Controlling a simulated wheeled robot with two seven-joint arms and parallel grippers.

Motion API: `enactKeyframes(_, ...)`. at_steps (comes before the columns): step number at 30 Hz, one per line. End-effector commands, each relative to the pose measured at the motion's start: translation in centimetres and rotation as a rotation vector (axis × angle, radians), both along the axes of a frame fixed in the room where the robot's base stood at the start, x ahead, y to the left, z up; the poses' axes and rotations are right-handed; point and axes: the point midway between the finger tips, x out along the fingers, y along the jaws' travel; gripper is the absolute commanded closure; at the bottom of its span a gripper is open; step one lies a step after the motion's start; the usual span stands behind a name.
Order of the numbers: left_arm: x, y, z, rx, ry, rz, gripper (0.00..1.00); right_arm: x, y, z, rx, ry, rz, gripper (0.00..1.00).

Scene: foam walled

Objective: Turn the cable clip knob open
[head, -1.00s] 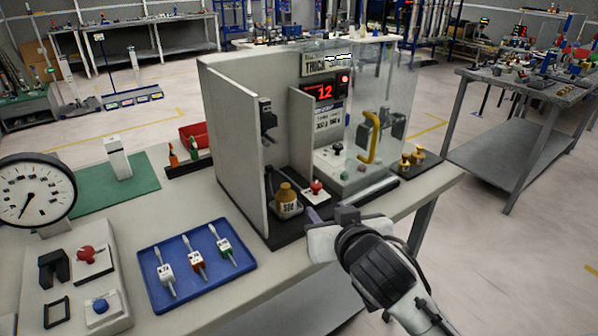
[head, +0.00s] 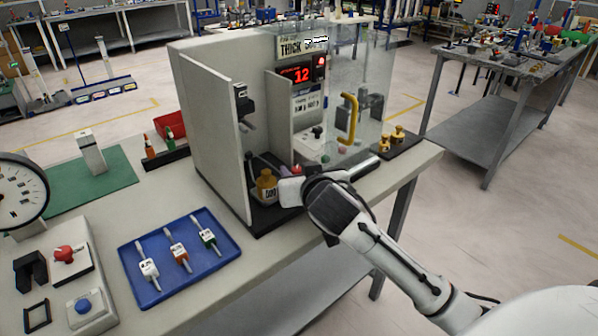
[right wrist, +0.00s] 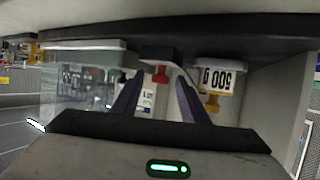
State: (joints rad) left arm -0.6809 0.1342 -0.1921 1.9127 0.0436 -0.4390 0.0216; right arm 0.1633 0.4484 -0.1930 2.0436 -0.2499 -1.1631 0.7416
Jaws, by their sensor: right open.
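A small red knob (right wrist: 160,76) on a dark base stands inside the grey booth (head: 205,140). In the right wrist view, which appears upside down, it lies between and beyond my two fingers. Another red knob (head: 65,254) sits on a panel at the left. No label shows which one is the cable clip knob. My left gripper is not in view.
A clear panel with a yellow handle (head: 348,118) is to the right. A blue tray (head: 150,295) lies in front at left.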

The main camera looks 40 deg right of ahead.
Motion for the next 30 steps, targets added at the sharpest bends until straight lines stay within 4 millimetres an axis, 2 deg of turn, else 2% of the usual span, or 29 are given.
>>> enactKeyframes(4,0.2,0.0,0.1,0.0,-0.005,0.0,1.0,0.0,0.0,0.0,0.0,0.0,0.0,0.62)
enactKeyframes(11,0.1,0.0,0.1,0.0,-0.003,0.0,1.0,0.0,0.0,0.0,0.0,0.0,0.0,1.0)
enactKeyframes(17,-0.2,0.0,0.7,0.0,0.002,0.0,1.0,-0.1,-0.1,0.1,-0.002,0.006,0.04,1.0)
enactKeyframes(24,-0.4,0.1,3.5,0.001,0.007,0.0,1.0,-0.3,-0.6,0.3,-0.007,0.011,0.245,1.0)
enactKeyframes(30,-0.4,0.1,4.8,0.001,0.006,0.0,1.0,-0.2,-0.6,0.0,-0.006,0.009,0.369,1.0)
